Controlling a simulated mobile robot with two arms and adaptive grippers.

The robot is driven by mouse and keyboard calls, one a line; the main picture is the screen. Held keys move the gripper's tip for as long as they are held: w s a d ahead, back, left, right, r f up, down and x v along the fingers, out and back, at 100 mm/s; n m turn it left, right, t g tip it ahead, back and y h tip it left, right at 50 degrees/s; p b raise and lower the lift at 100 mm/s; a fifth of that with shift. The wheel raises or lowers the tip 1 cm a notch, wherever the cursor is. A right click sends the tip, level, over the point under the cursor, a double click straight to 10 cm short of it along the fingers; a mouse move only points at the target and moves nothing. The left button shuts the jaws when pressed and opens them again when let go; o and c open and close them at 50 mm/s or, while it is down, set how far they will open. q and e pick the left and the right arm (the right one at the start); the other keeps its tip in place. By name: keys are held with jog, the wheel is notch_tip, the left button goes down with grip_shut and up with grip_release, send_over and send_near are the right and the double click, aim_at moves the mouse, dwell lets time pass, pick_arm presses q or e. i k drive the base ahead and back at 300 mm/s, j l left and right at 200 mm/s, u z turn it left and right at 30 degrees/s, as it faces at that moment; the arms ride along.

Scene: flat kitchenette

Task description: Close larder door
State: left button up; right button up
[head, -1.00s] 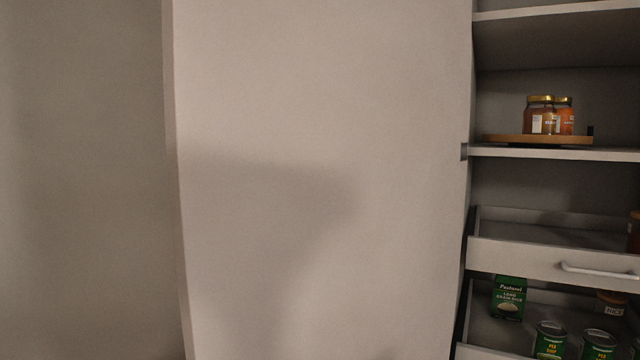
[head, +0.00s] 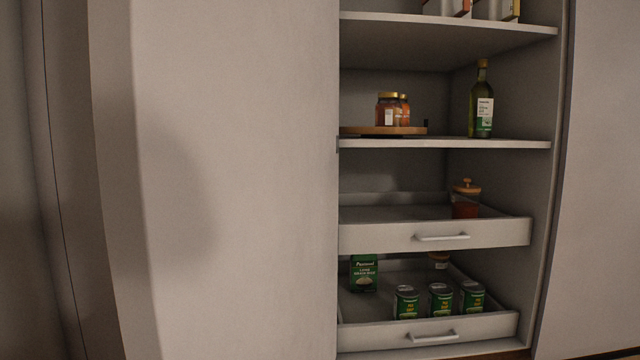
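The larder door (head: 225,170) is a plain light panel standing open on the left of the head view. It reaches from the top to the bottom of the picture, and its right edge borders the larder opening. The larder (head: 390,170) is open to the right of it, with shelves and pull-out drawers in sight. No handle shows on the visible face of the door. Neither of my grippers is in view. A soft dark shadow falls on the door's left part.
Jars stand on a round wooden board (head: 365,131) beside a green bottle (head: 481,104). An upper drawer (head: 375,239) holds a lidded jar (head: 466,199). A lower drawer (head: 370,337) holds green cans (head: 440,301) and a rice box (head: 364,273). A plain panel (head: 605,180) stands at right.

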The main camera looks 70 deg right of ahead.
aim_at(216, 122)
jog(key=i+z, duration=0.15)
jog(key=z, duration=0.35)
jog(key=i+j+z, duration=0.1)
jog(key=z, duration=0.4)
jog(key=j+z, duration=0.15)
jog(key=z, duration=0.35)
jog(key=i+j+z, duration=0.15)
jog(key=z, duration=0.35)
jog(key=j+z, duration=0.25)
jog(key=z, duration=0.2)
jog(key=i+j+z, duration=0.1)
jog(key=j+z, duration=0.15)
jog(key=z, duration=0.15)
jog(key=j+z, duration=0.25)
jog(key=z, duration=0.2)
jog(key=k+z, duration=0.15)
jog(key=z, duration=0.2)
jog(key=k+z, duration=0.1)
jog(key=z, duration=0.3)
